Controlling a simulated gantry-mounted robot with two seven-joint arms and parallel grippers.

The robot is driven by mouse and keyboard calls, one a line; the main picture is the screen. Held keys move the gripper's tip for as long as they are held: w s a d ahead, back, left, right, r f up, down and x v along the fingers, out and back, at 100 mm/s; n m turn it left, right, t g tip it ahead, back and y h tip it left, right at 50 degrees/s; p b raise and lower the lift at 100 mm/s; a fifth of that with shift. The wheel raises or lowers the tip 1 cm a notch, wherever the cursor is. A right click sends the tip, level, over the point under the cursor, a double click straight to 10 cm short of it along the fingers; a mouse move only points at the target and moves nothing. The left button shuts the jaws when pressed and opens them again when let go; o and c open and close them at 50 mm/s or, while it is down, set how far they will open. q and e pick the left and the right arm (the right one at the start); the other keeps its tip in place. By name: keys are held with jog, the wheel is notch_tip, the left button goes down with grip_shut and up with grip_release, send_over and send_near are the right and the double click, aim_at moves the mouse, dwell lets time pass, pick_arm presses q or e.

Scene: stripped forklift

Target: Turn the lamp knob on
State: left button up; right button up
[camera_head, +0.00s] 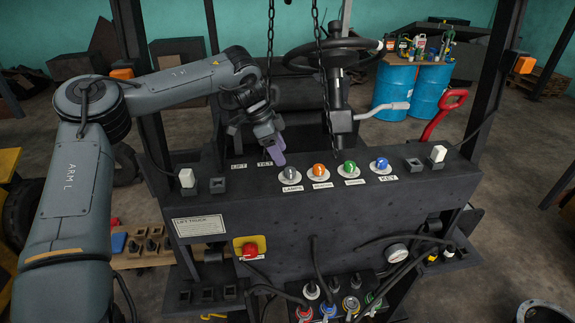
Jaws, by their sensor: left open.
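The lamp knob (290,173) is the grey knob at the left end of a row on the dark forklift console (330,215), above a white label that seems to read LAMPS. My left arm reaches in from the left. My left gripper (279,158) is open and points down, just behind and a little left of the lamp knob. Its purple fingers look close to the knob; whether they touch it I cannot tell. The knob's top and front show. My right gripper is not in view.
An orange knob (319,171), a green knob (349,168) and a blue knob (381,165) continue the row to the right. Two chains hang behind the console, near the steering wheel (333,53) and its column. A red emergency button (249,250) sits on the console's front.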

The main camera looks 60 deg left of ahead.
aim_at(289, 170)
pick_arm(q)
jog(key=x, duration=0.5)
jog(key=shift+p, duration=0.35)
jog(key=shift+x, duration=0.8)
jog(key=c, duration=1.1)
